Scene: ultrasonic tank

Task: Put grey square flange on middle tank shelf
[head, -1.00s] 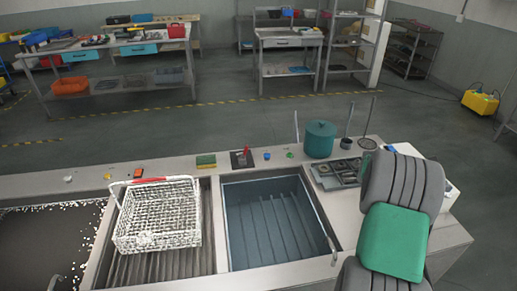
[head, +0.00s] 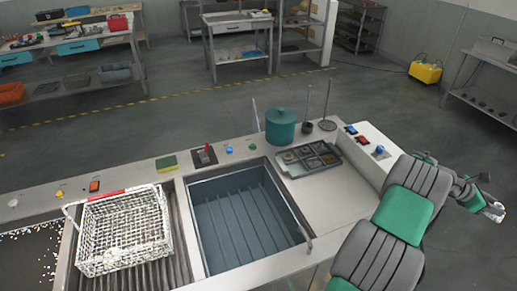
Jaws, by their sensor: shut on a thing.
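My arm reaches to the right, with my gripper (head: 490,207) at the far right, out past the counter and clear of it. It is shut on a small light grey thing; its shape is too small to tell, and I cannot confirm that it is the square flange. The counter holds a blue-grey open tank (head: 240,222) with a ribbed floor. Left of it, a white wire basket (head: 124,230) with a red handle sits on a ribbed shelf (head: 178,235). A dark tray (head: 330,168) with several small grey parts in compartments lies right of the tank.
A sponge (head: 166,163) and a red switch (head: 205,154) line the back edge. A yellow wheeled unit (head: 425,72) and a bench (head: 485,100) stand at right. The floor between is open.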

